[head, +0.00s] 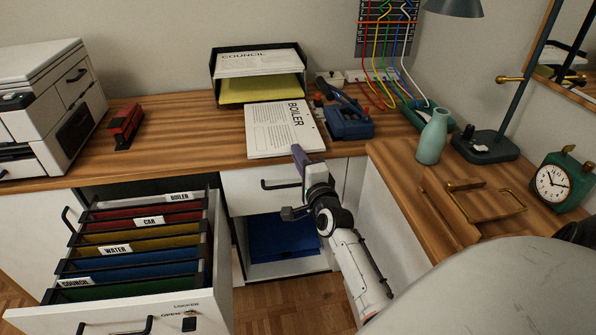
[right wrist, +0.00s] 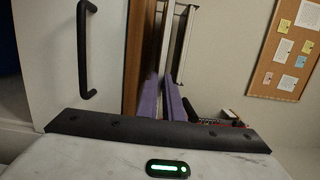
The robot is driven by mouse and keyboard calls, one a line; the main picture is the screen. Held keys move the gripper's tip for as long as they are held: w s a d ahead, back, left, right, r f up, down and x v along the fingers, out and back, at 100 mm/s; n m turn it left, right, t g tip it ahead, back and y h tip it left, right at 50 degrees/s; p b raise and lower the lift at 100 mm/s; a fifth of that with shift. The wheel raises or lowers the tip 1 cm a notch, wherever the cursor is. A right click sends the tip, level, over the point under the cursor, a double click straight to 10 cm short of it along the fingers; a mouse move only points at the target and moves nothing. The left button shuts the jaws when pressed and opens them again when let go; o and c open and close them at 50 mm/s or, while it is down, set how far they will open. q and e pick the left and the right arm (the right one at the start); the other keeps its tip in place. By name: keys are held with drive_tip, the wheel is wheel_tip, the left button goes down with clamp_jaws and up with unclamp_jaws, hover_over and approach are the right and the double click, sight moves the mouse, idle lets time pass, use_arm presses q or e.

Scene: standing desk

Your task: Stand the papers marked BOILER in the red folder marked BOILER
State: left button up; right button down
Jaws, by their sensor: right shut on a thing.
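The white papers marked BOILER (head: 275,135) lie at the front edge of the desk, below the letter tray. My right gripper (head: 298,152) is at their front edge, shut on them. In the right wrist view its purple fingers (right wrist: 164,92) close around a thin edge. The red folder (head: 125,214) with the BOILER label (head: 178,197) hangs at the back of the open drawer (head: 190,300), left of the gripper. My left gripper is not in view.
Yellow, blue and green folders with CAR, WATER and COUNCIL labels hang in front of the red one. A letter tray (head: 258,103), red stapler (head: 124,124), blue hole punch (head: 350,124) and teal vase (head: 432,138) stand on the desk. A drawer handle (head: 280,184) is below the desk edge.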

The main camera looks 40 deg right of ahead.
wheel_tip(320, 180, down, 3)
drive_tip(key=shift+b, duration=1.1)
drive_tip(key=c, duration=1.9)
unclamp_jaws()
use_arm(q)
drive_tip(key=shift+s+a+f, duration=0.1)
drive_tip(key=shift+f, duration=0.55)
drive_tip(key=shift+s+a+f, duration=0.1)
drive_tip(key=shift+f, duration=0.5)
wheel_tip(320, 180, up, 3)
drive_tip(key=p, duration=0.3)
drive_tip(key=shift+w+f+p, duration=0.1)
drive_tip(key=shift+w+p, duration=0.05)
drive_tip(key=shift+p, duration=0.25)
use_arm(e)
drive_tip(key=v, duration=0.7)
drive_tip(key=shift+s+a+r, duration=0.1)
drive_tip(key=shift+s+r, duration=0.05)
drive_tip(key=shift+s, duration=0.1)
